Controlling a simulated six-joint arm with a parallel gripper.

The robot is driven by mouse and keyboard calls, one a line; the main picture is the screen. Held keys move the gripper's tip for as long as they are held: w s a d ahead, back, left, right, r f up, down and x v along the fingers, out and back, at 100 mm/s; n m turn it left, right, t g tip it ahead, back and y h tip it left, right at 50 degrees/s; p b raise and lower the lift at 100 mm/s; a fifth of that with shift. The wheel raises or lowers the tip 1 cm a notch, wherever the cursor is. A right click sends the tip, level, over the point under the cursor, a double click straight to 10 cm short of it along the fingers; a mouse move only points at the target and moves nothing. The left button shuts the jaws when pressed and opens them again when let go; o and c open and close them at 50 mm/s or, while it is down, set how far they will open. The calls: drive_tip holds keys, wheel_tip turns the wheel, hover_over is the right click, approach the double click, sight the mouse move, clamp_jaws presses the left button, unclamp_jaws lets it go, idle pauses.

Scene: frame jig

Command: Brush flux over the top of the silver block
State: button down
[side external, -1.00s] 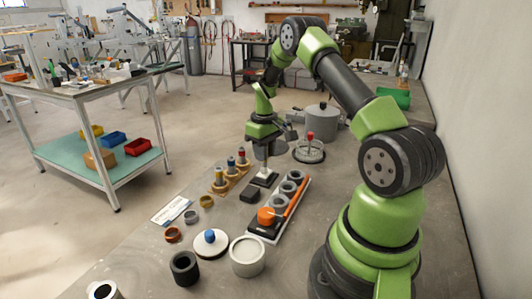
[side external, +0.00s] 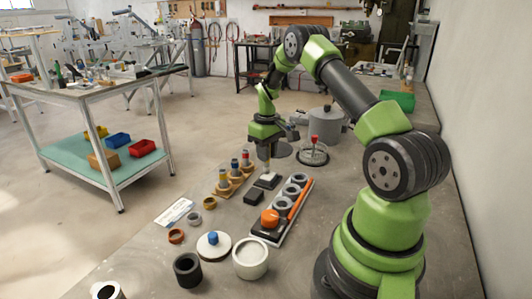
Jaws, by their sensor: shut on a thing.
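My gripper (side external: 267,159) points straight down over the middle of the bench. It is shut on a slim tool, presumably the flux brush, most of which the jaws hide. Directly below is a small pale, silvery block (side external: 268,176) on a dark base (side external: 265,183). The held tool's lower end is at or just above the block's top; at this size I cannot tell whether they touch.
A dark block (side external: 254,197) lies in front. A tray (side external: 311,187) with grey rings and an orange bar is to the right. Several coloured-top pieces (side external: 235,165) stand left. A grey pot (side external: 325,125) and a round stand (side external: 313,155) are behind. A white jar (side external: 250,262) is nearer.

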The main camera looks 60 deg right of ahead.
drive_tip(key=shift+a, duration=0.9)
drive_tip(key=shift+s, duration=0.2)
drive_tip(key=shift+s+d, duration=0.35)
drive_tip(key=shift+d, duration=0.35)
drive_tip(key=shift+s+d, duration=0.3)
drive_tip(key=shift+d, duration=0.35)
drive_tip(key=shift+a, duration=1.3)
drive_tip(key=shift+d, duration=1.15)
drive_tip(key=shift+a, duration=1.35)
drive_tip(key=shift+a+r, duration=0.15)
drive_tip(key=shift+a, duration=0.05)
wheel_tip(320, 180, up, 8)
